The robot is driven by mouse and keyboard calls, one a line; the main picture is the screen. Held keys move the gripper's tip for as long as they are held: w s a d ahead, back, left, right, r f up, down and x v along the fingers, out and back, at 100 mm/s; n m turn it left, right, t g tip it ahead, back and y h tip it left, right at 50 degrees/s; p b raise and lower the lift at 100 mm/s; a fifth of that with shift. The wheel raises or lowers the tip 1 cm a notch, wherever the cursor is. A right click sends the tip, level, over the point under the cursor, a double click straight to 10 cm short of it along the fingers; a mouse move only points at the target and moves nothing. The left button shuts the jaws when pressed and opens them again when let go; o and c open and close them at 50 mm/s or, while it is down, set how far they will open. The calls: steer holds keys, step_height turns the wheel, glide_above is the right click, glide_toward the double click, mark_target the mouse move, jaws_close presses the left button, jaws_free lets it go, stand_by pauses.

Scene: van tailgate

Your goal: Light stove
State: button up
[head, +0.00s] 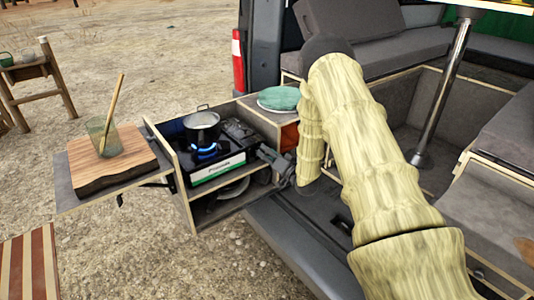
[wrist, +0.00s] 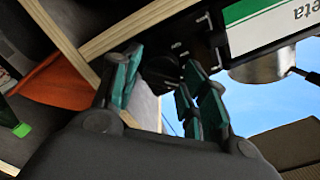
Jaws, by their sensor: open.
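The camping stove (head: 217,171) sits on the upper shelf of the pull-out wooden kitchen box, with a green and white front label. A blue flame (head: 205,150) burns on it, under a metal pot (head: 201,127). My gripper (head: 263,153) is at the right end of the stove's front. In the wrist view my gripper (wrist: 165,68) is open, its teal-padded fingers on either side of a dark round knob (wrist: 158,68). I cannot tell whether a finger touches the knob. The stove's label (wrist: 268,22) and the pot (wrist: 262,68) also show there.
A wooden board (head: 112,160) with a glass (head: 103,136) holding a wooden stick lies on the side shelf at left. A plate with a green cloth (head: 279,98) stands on the box's right part. The van floor and seats lie to the right.

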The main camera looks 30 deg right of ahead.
steer(key=shift+w, duration=0.3)
steer(key=shift+c, duration=0.4)
steer(key=c, duration=0.6)
steer(key=shift+c, duration=0.2)
